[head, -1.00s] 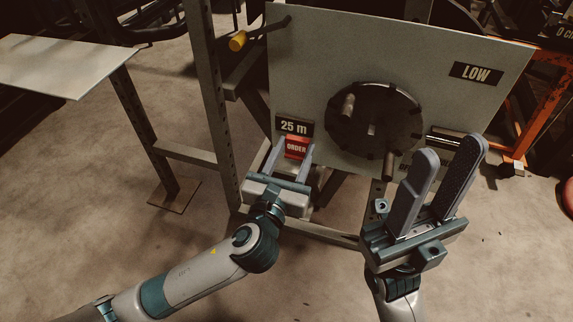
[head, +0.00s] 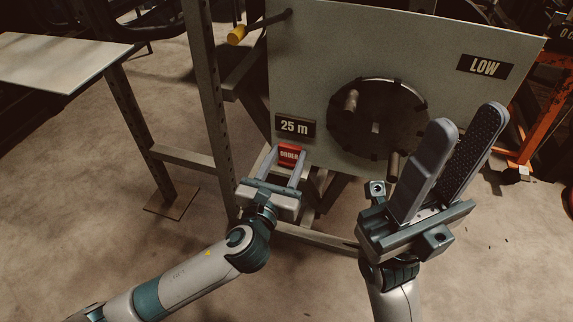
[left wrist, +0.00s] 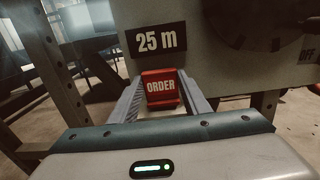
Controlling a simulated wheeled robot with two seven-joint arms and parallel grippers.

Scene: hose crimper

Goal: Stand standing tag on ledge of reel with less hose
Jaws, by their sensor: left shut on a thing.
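The red standing tag marked "ORDER" (head: 288,154) is between the fingers of my left gripper (head: 287,158), which is shut on it. The tag (left wrist: 161,88) stands upright in the left wrist view, just below the "25 m" label (left wrist: 161,39). I cannot tell whether it touches a ledge. The round dark reel (head: 376,120) is on the grey panel (head: 400,40), right of the tag. Its hose amount is unclear. My right gripper (head: 467,118) is open and empty in front of the panel's lower right, hiding part of it.
A "LOW" label (head: 485,66) is at the panel's upper right. A metal post (head: 212,120) stands left of the panel, and a pale tabletop (head: 60,62) is further left. The floor in front is clear.

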